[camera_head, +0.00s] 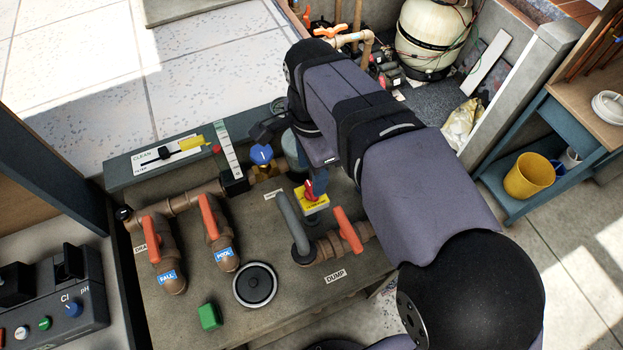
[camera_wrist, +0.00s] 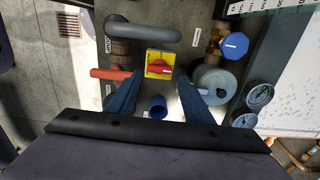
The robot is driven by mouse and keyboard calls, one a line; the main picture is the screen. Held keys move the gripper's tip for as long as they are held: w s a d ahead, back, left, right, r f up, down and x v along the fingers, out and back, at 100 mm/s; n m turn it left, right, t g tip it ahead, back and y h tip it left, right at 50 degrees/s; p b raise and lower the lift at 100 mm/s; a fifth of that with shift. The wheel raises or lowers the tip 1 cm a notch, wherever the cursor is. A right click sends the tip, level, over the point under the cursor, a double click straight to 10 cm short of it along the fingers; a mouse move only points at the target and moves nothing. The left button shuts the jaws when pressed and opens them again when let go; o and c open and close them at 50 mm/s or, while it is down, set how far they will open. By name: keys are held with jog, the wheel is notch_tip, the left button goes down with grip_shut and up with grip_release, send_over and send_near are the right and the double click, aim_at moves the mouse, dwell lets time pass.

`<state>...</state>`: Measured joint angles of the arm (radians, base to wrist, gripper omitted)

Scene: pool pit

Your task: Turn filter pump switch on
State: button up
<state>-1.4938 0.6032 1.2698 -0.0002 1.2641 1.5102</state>
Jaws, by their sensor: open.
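A yellow switch box with a red rotary knob, which looks like the filter pump switch, (camera_head: 313,204) stands on the grey counter among the pipes. It also shows in the wrist view (camera_wrist: 160,54), just beyond my fingertips; its lettering is too small to read. The red knob (camera_wrist: 159,67) lies roughly crosswise there. My gripper (camera_wrist: 158,88) is open and empty, its two dark blue fingers on either side of the line to the knob, apart from it as far as I can tell. In the head view my arm hides most of the gripper, and one finger overlaps the box.
A grey bent pipe (camera_head: 292,222) and an orange valve handle (camera_head: 347,230) stand close beside the box. A blue-capped valve (camera_head: 261,154) is behind it. A blue cylindrical piece (camera_wrist: 157,107) shows between my fingers. A green block (camera_head: 209,317) and a round black lid (camera_head: 255,285) lie nearer.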

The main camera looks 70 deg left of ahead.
jog(key=shift+r, duration=1)
jog(key=w+d+f, duration=0.3)
jog(key=w+d, duration=2)
jog(key=w, duration=0.1)
jog(key=s+d+f, duration=0.2)
jog(key=d, duration=0.7)
jog(key=s+d+f, duration=0.2)
jog(key=d, duration=0.7)
jog(key=s+d+f, duration=0.1)
jog(key=d+f, duration=0.2)
jog(key=d, duration=0.5)
jog(key=shift+s+d, duration=0.4)
jog(key=shift+a, duration=0.1)
jog(key=shift+c, duration=0.9)
